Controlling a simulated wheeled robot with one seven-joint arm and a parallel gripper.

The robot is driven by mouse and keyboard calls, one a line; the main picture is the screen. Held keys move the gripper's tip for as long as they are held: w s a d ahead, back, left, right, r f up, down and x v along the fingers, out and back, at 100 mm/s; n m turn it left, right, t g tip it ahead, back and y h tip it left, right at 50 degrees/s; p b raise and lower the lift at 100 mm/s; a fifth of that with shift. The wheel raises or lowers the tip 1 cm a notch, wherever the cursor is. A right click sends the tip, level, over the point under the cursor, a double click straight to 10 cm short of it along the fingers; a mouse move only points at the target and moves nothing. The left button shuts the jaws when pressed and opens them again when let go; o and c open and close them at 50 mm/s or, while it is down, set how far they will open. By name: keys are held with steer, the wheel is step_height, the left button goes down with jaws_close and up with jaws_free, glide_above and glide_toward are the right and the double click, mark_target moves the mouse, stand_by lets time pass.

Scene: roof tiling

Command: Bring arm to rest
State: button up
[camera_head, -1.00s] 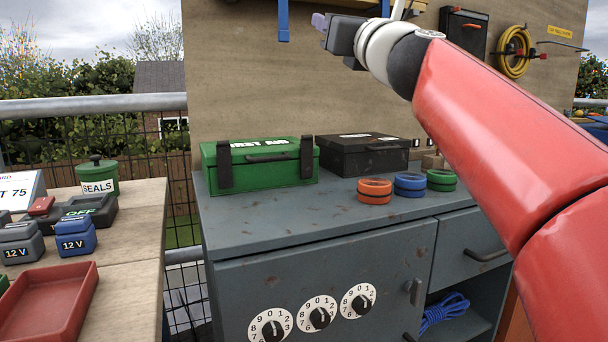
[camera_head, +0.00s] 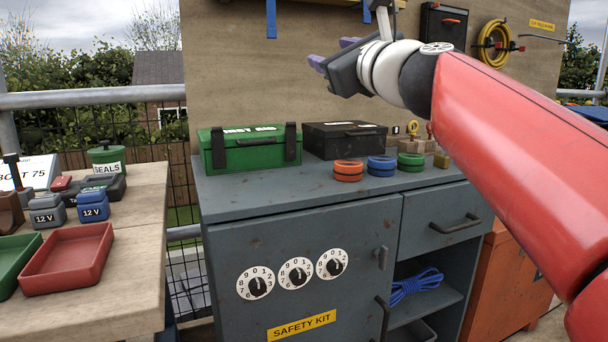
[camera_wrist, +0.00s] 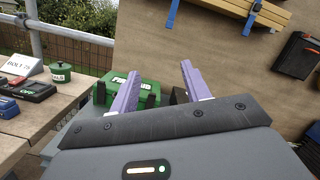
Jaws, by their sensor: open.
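My gripper (camera_head: 332,54) is raised in front of the wooden back board, above the grey cabinet, at the end of my red arm. In the wrist view its two purple fingers (camera_wrist: 158,88) stand apart with nothing between them. It is open and empty. Beyond the fingers, the green first aid box (camera_wrist: 144,90) shows partly hidden. No object of the task is in contact with my gripper.
The grey cabinet (camera_head: 240,210) bears the green first aid box (camera_head: 249,150), a black case (camera_head: 345,142) and three coloured rings (camera_head: 382,167). A wooden table (camera_head: 135,225) with trays and 12 V batteries stands left. A yellow hose (camera_head: 493,45) hangs on the board.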

steer(key=s+d+f+n+g+h+p, duration=0.1)
steer(key=s+d+f+n+g+h, duration=0.2)
steer(key=s+f+n, duration=0.5)
steer(key=s+d+f+n+g+h+p, duration=0.2)
steer(key=s+f+n, duration=0.6)
steer(key=f, duration=1.2)
steer(key=s+d+f+n+g+h+p, duration=0.1)
steer(key=s+d+f+n+g+h, duration=0.2)
steer(key=f, duration=1)
steer(key=s+d+n+g, duration=0.2)
steer(key=s+n+g, duration=0.2)
steer(key=s+n, duration=0.2)
steer(key=shift+d+f+g+h, duration=0.2)
steer(key=shift+f+g+h, duration=0.1)
steer(key=shift+f+h, duration=0.1)
